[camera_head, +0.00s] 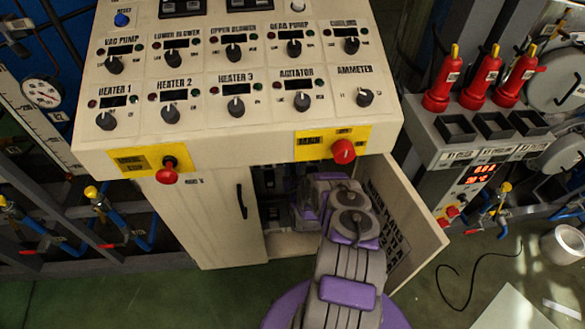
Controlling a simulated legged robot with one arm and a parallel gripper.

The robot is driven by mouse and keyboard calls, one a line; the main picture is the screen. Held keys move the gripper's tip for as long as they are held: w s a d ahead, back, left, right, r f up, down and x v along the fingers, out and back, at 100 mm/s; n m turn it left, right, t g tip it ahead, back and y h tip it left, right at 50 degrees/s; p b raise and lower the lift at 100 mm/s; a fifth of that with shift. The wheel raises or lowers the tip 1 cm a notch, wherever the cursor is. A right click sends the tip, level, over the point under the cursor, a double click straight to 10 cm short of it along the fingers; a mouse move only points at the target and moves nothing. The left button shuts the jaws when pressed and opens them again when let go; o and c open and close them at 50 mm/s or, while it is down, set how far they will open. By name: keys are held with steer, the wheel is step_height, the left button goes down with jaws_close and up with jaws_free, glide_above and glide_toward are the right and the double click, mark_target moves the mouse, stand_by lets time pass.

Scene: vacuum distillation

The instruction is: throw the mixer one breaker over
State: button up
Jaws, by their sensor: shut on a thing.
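The control cabinet (205,225) stands in the middle, its right door (405,225) swung open. Inside the dark opening, breakers (270,183) show in a column at the left, with another dark unit (273,213) below. Their labels are too small and dark to read, so I cannot tell which is mixer one. My arm reaches up into the opening from below. My gripper (301,205) is inside it, just right of the visible breakers, shut on what seems to be a breaker. Its fingertips and the held part are mostly hidden by shadow and my wrist.
The panel top (235,75) with several knobs overhangs the opening. Two red emergency buttons, left (168,172) and right (343,151), project from its front edge. The open door stands close to my arm's right. A black cable (462,285) lies on the green floor at right.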

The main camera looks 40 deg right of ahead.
steer(key=shift+f, duration=0.15)
steer(key=o, duration=1)
